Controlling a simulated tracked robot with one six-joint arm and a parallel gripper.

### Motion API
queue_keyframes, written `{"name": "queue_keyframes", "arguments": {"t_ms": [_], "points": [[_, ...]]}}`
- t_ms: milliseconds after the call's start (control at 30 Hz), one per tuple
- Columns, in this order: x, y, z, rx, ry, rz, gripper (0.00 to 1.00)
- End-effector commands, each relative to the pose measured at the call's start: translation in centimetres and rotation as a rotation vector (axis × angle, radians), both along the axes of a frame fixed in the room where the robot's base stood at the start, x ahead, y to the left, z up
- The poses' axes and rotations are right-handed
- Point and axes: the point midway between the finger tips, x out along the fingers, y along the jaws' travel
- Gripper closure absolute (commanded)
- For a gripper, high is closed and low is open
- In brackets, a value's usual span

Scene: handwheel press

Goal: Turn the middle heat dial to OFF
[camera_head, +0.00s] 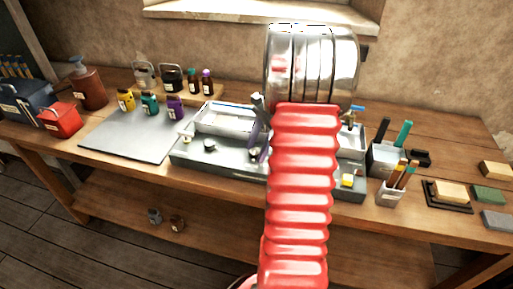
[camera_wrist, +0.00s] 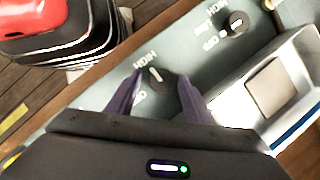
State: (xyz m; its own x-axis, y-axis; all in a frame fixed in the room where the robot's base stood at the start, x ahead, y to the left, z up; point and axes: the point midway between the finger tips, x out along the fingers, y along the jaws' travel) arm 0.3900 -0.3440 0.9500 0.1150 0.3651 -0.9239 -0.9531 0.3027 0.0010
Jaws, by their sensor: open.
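The grey heat panel (camera_head: 225,160) runs along the bench front, with a black dial (camera_head: 209,145) on its left part. My red arm hides the panel's centre-right, so I cannot see every dial. My gripper (camera_head: 257,150) points down at the panel right of that dial. In the wrist view, the purple fingers of my gripper (camera_wrist: 153,74) stand open on either side of a dark dial (camera_wrist: 166,79). Its small white pointer lies between its HIGH and OFF labels, nearer HIGH. Contact with the fingers cannot be told. The neighbouring dial (camera_wrist: 235,23) sits upper right with its own labels.
A pale metal tray (camera_head: 225,120) lies behind the dials, and a large steel drum (camera_head: 290,60) stands at the back. A grey mat (camera_head: 120,138) is left of the panel. Pen holders (camera_head: 390,192) stand to the right.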

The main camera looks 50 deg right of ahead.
Motion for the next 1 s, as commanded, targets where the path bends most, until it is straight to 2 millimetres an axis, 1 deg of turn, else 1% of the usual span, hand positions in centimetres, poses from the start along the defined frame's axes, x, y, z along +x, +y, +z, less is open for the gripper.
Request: {"name": "queue_keyframes", "arguments": {"t_ms": [167, 200, 767, 800, 1000], "points": [[0.01, -0.01, 0.02, 0.0, 0.0, 0.0, 0.53], [0.01, -0.01, 0.02, 0.0, 0.0, 0.0, 0.54], [-0.07, -0.01, 0.04, 0.0, 0.001, 0.0, 0.93], [-0.06, 0.55, 0.07, 0.001, 0.001, 0.002, 0.94], [-0.17, 0.07, 0.01, 0.004, 0.003, 0.011, 0.94]]}}
